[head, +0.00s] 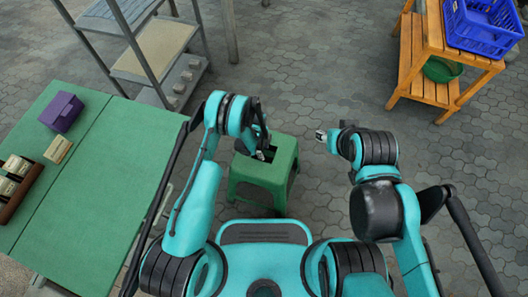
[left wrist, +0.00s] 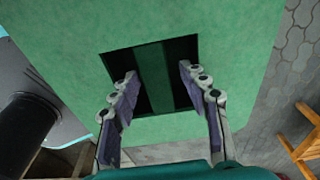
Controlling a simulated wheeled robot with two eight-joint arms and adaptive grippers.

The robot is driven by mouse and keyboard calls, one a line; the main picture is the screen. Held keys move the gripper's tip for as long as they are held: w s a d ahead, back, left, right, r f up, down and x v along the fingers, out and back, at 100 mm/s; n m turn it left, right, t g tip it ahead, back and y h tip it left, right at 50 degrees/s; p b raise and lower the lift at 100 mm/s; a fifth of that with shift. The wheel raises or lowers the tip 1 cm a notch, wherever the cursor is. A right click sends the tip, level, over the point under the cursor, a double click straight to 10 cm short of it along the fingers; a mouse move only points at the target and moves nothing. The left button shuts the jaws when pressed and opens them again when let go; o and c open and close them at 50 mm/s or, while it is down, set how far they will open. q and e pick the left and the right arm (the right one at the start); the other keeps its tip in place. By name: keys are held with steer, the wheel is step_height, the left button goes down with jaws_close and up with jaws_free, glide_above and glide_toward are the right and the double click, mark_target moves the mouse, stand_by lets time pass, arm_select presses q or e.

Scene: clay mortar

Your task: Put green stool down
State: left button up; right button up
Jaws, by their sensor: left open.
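The green stool (head: 262,173) stands upright on the paved floor just in front of my base, its legs appearing to rest on the paving. My left gripper (head: 262,152) is over the stool's seat. In the left wrist view the seat (left wrist: 225,25) fills most of the picture and has two dark slots with a green bar (left wrist: 153,75) between them. My left gripper (left wrist: 158,88) is open there, one finger on each side of the bar, near the slots. I cannot tell whether the fingertips are inside the slots. My right gripper (head: 322,136) is to the right of the stool, apart from it and small in view.
A green table (head: 100,165) with a purple box (head: 62,112) stands at the left. A metal shelf (head: 150,50) is behind it. A wooden rack (head: 425,60) with a blue crate (head: 485,25) is at the back right. The paving (head: 310,70) between is clear.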

arm_select(q)
steer(key=a+r+n+t+p, duration=0.1)
steer(key=a+r+n, duration=0.2)
steer(key=r, duration=1)
steer(key=a+r+n+t+p, duration=0.1)
steer(key=a+r+n, duration=0.2)
steer(key=r, duration=1)
steer(key=a+r+n+t+p, duration=0.1)
steer(key=a+r+n, duration=0.15)
steer(key=r, duration=0.95)
steer(key=s+a+r+n+t, duration=0.1)
steer(key=s+a+r+n, duration=0.2)
steer(key=s, duration=0.3)
steer(key=s+a+r+n+t+y, duration=0.1)
steer(key=s+a+r+n+t, duration=0.1)
steer(key=s+r+n, duration=0.3)
steer(key=s+a+r+n+t, duration=0.1)
steer(key=s+a+r+n, duration=0.3)
steer(key=s, duration=0.4)
steer(key=shift+r+n+t, duration=0.3)
steer(key=shift+r+n, duration=0.25)
steer(key=shift+r, duration=0.1)
steer(key=shift+s, duration=0.1)
